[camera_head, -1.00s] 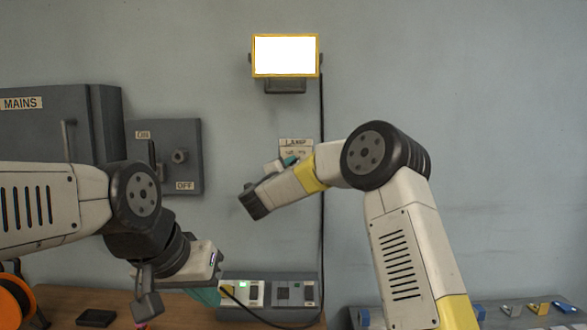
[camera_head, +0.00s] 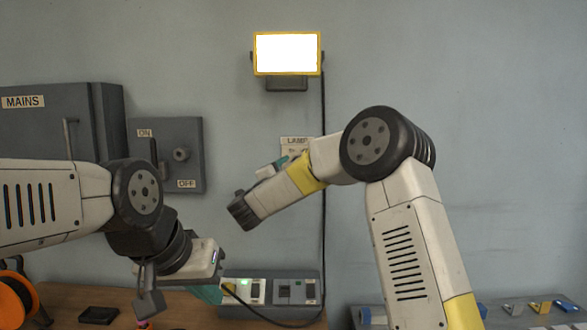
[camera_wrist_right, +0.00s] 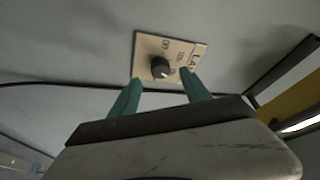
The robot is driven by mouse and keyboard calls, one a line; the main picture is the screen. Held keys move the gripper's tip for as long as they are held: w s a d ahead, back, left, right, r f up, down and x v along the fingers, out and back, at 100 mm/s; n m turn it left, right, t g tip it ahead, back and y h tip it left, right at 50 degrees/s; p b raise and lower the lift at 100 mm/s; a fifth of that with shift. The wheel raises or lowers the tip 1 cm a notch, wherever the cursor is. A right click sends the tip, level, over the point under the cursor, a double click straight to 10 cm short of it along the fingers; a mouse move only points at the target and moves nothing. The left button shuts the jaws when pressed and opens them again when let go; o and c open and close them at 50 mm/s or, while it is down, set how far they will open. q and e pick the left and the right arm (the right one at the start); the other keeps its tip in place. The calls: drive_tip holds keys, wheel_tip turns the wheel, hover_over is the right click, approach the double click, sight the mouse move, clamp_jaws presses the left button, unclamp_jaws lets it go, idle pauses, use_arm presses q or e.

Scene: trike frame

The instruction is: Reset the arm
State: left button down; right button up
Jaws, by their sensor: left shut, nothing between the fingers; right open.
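My right arm is raised before the wall. Its gripper shows only as a bit of teal (camera_head: 281,163) in the head view, partly hidden by my own arm. In the right wrist view its two teal fingers (camera_wrist_right: 160,92) are apart and empty. The dark round knob (camera_wrist_right: 160,67) on a pale lamp plate (camera_wrist_right: 145,46) shows just beyond them; I cannot tell whether they touch it. My left gripper (camera_head: 208,294) is low at the left, shut and empty, its teal fingers in front of the bench near a grey switch box (camera_head: 270,289) with a green light.
A lit lamp (camera_head: 287,54) hangs on the wall, its black cable running down. A grey MAINS cabinet (camera_head: 40,130) and an ON/OFF switch box (camera_head: 190,133) are at the left. An orange spool (camera_head: 14,300) and a black tray (camera_head: 99,315) are low left. Small parts lie on the right-hand shelf (camera_head: 490,318).

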drive_tip(key=shift+v, duration=1.1)
drive_tip(key=s+d+r+n+g+y, duration=0.25)
drive_tip(key=s+r+n+y, duration=0.35)
drive_tip(key=s+n+y, duration=0.45)
drive_tip(key=s+d+f+n+g, duration=0.2)
drive_tip(key=s+d+f, duration=0.3)
drive_tip(key=s, duration=0.5)
drive_tip(key=s+d+f+n+g+h, duration=0.1)
drive_tip(key=s+d+f+n+g, duration=0.2)
drive_tip(key=s, duration=0.6)
drive_tip(key=s+d+f+n+g, duration=0.2)
drive_tip(key=s+d+f+g, duration=0.3)
drive_tip(key=s+d+f, duration=0.2)
drive_tip(key=s+f, duration=0.2)
drive_tip(key=s, duration=0.1)
drive_tip(key=shift+s, duration=0.3)
